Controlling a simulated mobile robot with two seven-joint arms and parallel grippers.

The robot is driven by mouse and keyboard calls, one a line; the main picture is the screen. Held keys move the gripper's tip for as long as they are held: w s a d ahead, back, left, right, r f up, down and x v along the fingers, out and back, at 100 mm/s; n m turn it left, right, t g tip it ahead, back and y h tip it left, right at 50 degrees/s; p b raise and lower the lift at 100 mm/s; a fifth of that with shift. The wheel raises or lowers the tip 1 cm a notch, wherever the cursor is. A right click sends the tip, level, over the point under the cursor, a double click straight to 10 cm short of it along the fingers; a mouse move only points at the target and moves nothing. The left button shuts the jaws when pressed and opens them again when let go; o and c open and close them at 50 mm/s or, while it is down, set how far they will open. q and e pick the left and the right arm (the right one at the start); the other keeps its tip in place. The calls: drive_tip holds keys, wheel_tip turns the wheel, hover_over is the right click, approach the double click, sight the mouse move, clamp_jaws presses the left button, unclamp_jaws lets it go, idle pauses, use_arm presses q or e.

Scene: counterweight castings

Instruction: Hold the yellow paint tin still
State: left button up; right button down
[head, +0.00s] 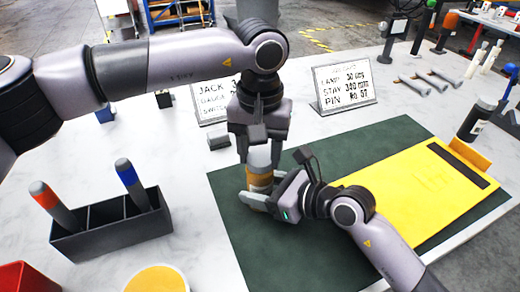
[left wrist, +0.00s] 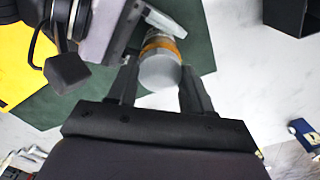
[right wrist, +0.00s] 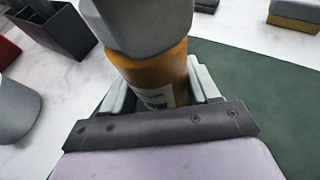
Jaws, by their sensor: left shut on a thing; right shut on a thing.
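The yellow paint tin (head: 260,178) stands upright over the green mat, with a grey upper part and an orange-yellow body. It also shows in the left wrist view (left wrist: 160,68), and the right wrist view shows its body with a pale label (right wrist: 158,75). My left gripper (head: 258,152) comes down from above and is shut on the grey upper part. My right gripper (head: 258,195) reaches in from the right and is shut around the yellow body, lower down. The fingers hide part of the tin, and its base is not clearly visible.
A green mat (head: 240,235) lies under the grippers, with a yellow panel (head: 420,195) on its right. A black divided holder (head: 112,225) with two markers stands left. Two printed cards (head: 343,85) stand behind. A dark bottle (head: 476,120) stands at right.

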use_arm(q)
drive_tip(key=m, duration=0.4)
drive_tip(key=shift+m, duration=0.4)
drive_tip(key=m, duration=0.3)
drive_tip(key=o, duration=1)
drive_tip(key=shift+r, duration=0.1)
drive_tip(key=shift+r, duration=2.2)
drive_tip(key=shift+c, duration=0.4)
drive_tip(key=shift+n, duration=0.3)
